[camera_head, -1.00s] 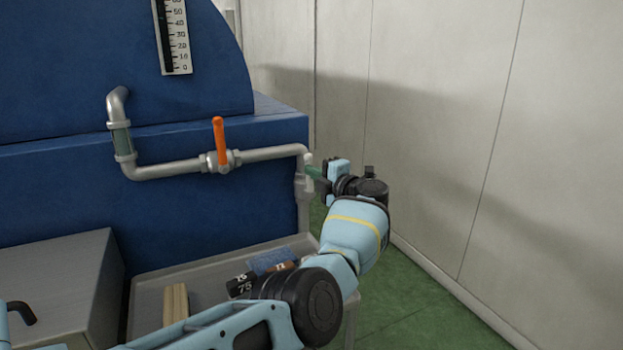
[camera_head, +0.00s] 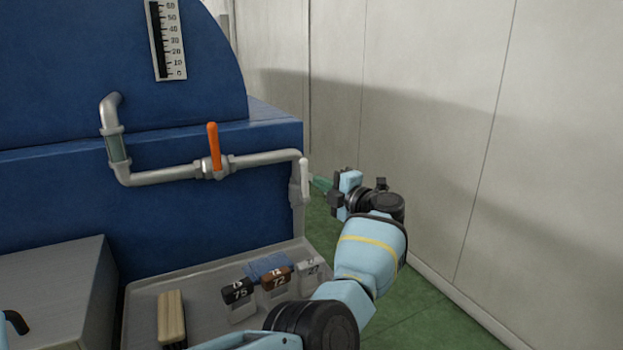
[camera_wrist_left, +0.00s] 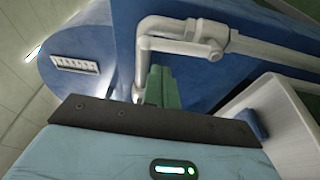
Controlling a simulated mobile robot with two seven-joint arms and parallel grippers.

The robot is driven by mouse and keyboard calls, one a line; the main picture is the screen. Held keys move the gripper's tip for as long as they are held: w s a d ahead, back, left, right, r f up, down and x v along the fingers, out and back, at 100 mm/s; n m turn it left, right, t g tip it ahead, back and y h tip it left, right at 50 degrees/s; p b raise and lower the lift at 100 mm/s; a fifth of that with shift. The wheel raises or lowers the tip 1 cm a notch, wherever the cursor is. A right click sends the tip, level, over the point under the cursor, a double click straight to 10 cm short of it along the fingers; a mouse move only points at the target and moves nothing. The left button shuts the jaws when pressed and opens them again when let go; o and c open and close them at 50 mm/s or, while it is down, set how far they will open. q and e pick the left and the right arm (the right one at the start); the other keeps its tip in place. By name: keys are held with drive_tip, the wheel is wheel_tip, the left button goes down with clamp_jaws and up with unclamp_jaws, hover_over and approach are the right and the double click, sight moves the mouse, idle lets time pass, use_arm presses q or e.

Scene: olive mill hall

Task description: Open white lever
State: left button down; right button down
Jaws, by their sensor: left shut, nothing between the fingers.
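The white lever (camera_head: 305,176) hangs straight down along the vertical pipe at the right end of the pipe run on the blue machine. My left gripper (camera_head: 320,184) is just right of the lever, its green fingers pointing at it. The fingers are closed together with nothing between them. In the left wrist view the green fingertips (camera_wrist_left: 161,84) are side by side, close to the downward pipe. I cannot tell whether they touch the lever. My right gripper is not in view.
An orange lever (camera_head: 213,146) stands upright on the horizontal pipe (camera_head: 165,177). A pale wall (camera_head: 430,120) bounds the right side.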

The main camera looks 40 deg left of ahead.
use_arm(q)
drive_tip(key=shift+s+d, duration=0.2)
drive_tip(key=shift+d, duration=1.2)
